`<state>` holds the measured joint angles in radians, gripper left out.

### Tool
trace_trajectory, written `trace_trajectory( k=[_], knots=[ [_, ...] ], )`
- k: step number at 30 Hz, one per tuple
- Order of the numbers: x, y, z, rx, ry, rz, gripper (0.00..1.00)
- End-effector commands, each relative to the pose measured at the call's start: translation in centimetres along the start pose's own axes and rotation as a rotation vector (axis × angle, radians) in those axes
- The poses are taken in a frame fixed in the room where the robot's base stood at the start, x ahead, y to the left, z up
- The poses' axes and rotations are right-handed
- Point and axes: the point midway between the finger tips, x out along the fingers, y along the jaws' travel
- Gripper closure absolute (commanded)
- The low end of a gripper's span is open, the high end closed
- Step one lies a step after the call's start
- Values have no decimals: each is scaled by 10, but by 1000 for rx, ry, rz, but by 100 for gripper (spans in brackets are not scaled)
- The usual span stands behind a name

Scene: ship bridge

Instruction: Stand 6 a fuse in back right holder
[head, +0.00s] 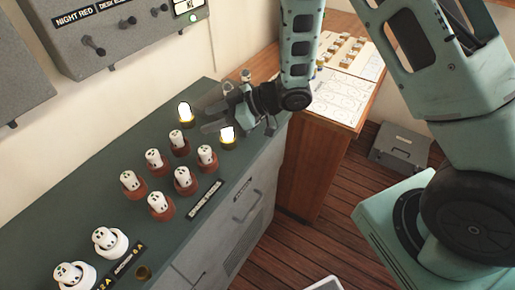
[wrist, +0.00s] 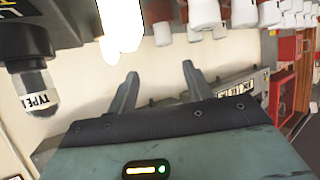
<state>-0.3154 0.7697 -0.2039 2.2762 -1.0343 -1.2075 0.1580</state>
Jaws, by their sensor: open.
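Two glowing white, dark-outlined pieces stand in brass-coloured bases at the far end of the green counter, the back one (head: 184,112) and the front one (head: 227,135). I cannot tell whether they are fuses. White fuses (head: 183,177) stand upright in several red-brown holders (head: 160,212) in two rows. Two larger white fuses stand in white holders (head: 108,246) at the lower left, beside yellow-marked plates. My gripper (head: 208,115) is open above the far end, close to the glowing pieces. In the wrist view its fingers (wrist: 160,82) are apart with nothing between them.
A small brass cup (head: 143,273) sits near the counter's front edge. A wall switch box (head: 105,30) hangs behind. A wooden desk (head: 340,100) with papers adjoins the counter.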

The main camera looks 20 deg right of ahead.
Motion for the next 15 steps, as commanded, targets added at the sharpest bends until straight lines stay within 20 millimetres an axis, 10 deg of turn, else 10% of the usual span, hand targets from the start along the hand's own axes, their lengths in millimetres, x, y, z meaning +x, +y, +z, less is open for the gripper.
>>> trace_trajectory(
  k=[8, 15],
  knots=[
    [-15, -6, -40, 54, -289, 253, 49],
    [-74, -80, -50, 229, -643, 341, 49]
  ],
)
